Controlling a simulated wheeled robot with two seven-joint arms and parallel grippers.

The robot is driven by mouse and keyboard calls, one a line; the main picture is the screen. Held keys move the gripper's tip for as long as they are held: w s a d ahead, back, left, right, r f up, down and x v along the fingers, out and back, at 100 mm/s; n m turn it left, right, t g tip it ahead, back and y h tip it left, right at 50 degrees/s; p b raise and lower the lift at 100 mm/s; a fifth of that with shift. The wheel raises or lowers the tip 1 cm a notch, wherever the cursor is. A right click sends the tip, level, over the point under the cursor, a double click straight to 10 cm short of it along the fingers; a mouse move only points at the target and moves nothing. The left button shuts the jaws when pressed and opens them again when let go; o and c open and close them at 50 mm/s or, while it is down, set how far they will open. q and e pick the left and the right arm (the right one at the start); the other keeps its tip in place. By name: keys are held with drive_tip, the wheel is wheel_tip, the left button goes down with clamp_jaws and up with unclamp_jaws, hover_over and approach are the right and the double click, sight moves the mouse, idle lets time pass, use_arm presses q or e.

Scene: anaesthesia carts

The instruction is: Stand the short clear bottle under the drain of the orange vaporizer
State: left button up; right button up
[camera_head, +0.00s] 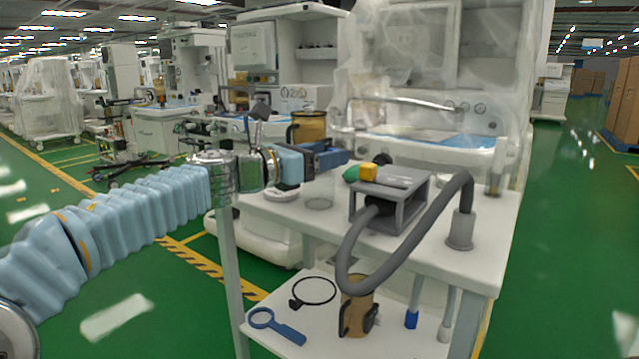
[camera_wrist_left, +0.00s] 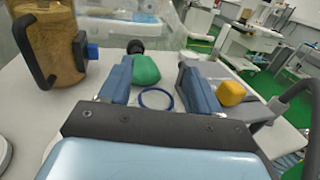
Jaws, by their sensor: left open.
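An amber-orange vessel with a black handle (camera_head: 308,126), which looks like the orange vaporizer, stands on the tabletop behind my left gripper (camera_head: 332,156). In the left wrist view the vessel (camera_wrist_left: 52,48) is at the upper left, with a blue fitting (camera_wrist_left: 92,52) on its side. A short, faint clear container (camera_head: 318,192), likely the short clear bottle, stands on the tabletop below the gripper. In the left wrist view my left gripper (camera_wrist_left: 158,75) is open and nothing is seen held; a thin blue ring (camera_wrist_left: 156,98) shows between its fingers. My right gripper is out of view.
A thick grey hose (camera_head: 405,245) arches over the cart's front. The lower shelf holds another amber vessel (camera_head: 357,312) and a blue magnifier-shaped tool (camera_head: 275,326).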

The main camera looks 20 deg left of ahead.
use_arm(q)
drive_tip(key=shift+w+d, duration=0.35)
drive_tip(key=shift+w, duration=0.2)
clamp_jaws()
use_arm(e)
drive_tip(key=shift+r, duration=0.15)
use_arm(q)
wheel_tip(320, 180, up, 28)
drive_tip(key=p, duration=1)
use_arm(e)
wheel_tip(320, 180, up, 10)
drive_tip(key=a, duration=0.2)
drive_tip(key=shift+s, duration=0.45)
